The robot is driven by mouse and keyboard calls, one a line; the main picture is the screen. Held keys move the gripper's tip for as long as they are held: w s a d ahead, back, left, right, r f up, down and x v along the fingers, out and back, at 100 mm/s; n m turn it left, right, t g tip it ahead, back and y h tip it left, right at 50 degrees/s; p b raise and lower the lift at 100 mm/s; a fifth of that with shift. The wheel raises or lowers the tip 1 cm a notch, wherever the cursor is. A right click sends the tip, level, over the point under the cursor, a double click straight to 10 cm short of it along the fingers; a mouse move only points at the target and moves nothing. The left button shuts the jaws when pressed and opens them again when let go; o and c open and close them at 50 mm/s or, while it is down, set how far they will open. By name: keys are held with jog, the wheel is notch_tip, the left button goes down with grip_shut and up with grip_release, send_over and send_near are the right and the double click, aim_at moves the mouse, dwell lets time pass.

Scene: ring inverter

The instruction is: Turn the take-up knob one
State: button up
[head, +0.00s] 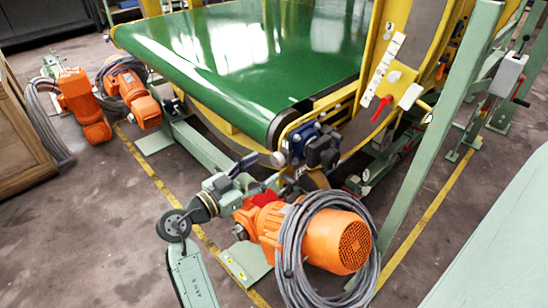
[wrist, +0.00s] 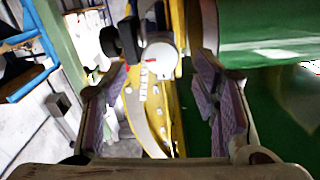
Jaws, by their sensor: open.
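In the head view, a dark knob-like part (head: 322,152) sits beside a blue block (head: 298,146) at the near corner of the green belt. I take it for the take-up knob, but cannot be sure. My gripper (head: 246,164) is left of it and apart from it. In the wrist view my gripper (wrist: 165,112) is open, with its two padded fingers spread and nothing between them. A black knob-like part (wrist: 125,38) and a pale round part (wrist: 160,56) lie beyond the fingertips, above the middle. Whether it is the same knob is unclear.
The green belt (head: 240,50) and its yellow frame (head: 398,40) fill the far side. An orange motor (head: 340,240) with coiled grey cable stands close below my arm. A pale green post (head: 440,120) rises at the right. Floor is free at the left front.

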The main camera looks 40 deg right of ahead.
aim_at(275, 162)
jog(key=d, duration=0.3)
jog(key=d+p, duration=0.1)
jog(key=d, duration=0.1)
jog(key=shift+w+d, duration=0.25)
jog(key=shift+d, duration=0.1)
jog(key=shift+c, duration=0.4)
jog(key=c, duration=1.1)
jog(key=shift+n, duration=0.4)
